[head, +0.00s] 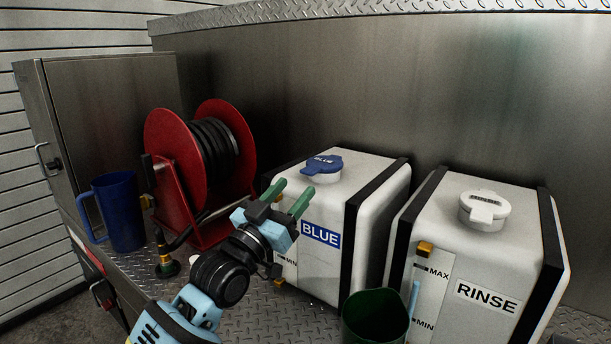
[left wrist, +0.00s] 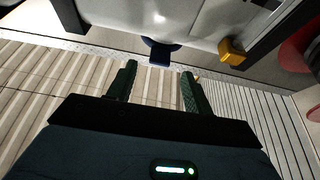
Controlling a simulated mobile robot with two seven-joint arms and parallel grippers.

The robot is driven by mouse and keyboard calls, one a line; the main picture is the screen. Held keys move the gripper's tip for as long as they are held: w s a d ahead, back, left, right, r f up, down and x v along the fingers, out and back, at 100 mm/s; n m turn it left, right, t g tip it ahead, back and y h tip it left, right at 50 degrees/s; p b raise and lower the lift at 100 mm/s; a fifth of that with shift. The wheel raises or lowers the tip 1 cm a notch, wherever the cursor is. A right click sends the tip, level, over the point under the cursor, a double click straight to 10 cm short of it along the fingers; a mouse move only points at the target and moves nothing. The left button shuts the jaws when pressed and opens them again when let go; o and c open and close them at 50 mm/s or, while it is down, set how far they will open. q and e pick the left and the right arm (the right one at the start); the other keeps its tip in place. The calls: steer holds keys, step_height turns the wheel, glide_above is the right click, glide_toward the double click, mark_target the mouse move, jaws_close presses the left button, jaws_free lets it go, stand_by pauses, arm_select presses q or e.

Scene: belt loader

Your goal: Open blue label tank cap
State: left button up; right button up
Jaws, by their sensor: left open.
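The white tank with the BLUE label (head: 321,234) stands on the deck, with black bands at its sides. Its blue cap (head: 322,163) lies flat and closed on top, with a tab toward the front left. My left gripper (head: 291,195) is open and empty, in front of the tank's upper front edge and a little below the cap. In the left wrist view the cap's tab (left wrist: 160,55) shows just beyond the gap between the green fingers (left wrist: 159,72), apart from them. My right gripper is not in view.
The RINSE tank (head: 486,297) with a white cap (head: 484,207) stands at right. A dark green jug (head: 375,320) is in front. A red hose reel (head: 172,140) and a blue jug (head: 119,212) stand at left. A metal wall (head: 400,90) rises behind.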

mark_target(305, 188)
arm_select(q)
steer(key=shift+x, duration=2.65)
steer(key=shift+c, duration=0.4)
jaws_close()
